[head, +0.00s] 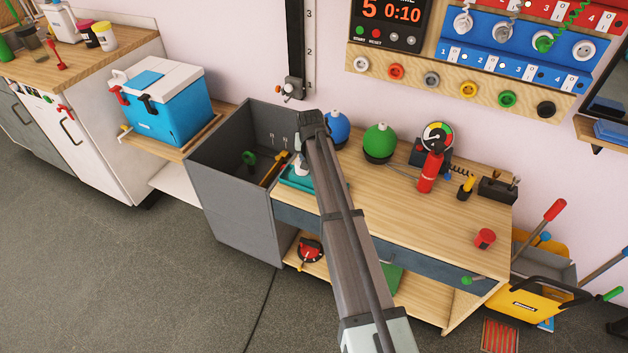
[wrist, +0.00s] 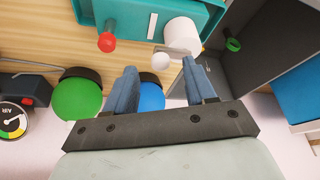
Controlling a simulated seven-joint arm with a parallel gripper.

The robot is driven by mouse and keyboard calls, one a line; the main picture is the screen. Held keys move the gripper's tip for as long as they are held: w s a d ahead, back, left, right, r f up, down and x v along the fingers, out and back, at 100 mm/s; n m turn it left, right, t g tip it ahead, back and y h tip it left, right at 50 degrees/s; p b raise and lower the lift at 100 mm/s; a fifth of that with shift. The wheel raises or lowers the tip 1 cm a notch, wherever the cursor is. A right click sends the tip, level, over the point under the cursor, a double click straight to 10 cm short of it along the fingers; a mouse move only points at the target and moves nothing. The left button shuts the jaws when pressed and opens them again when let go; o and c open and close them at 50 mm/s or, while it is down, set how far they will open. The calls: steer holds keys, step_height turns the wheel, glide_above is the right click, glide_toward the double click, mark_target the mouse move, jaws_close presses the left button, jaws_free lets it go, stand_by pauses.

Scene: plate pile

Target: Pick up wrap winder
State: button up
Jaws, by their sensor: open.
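A teal unit with a white roll, which I take to be the wrap winder (wrist: 140,12), shows at the top of the wrist view. In the head view the teal wrap winder (head: 291,181) lies at the left end of the wooden bench, partly hidden by my arm. My gripper (wrist: 159,68) is open, its two blue-grey fingers apart with nothing held between them. The fingertips appear just short of the roll. In the head view my gripper (head: 314,123) is above the bench's back left; its fingers are hard to make out.
A grey open bin (head: 228,200) adjoins the bench on the left. Blue (head: 336,128) and green (head: 380,141) balls stand behind, near the wall. A red extinguisher-like cylinder (head: 430,172) and red cup (head: 484,239) are farther right. The bench's middle is mostly clear.

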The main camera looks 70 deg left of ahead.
steer(key=shift+x, duration=1.25)
jaws_close()
stand_by(0.4)
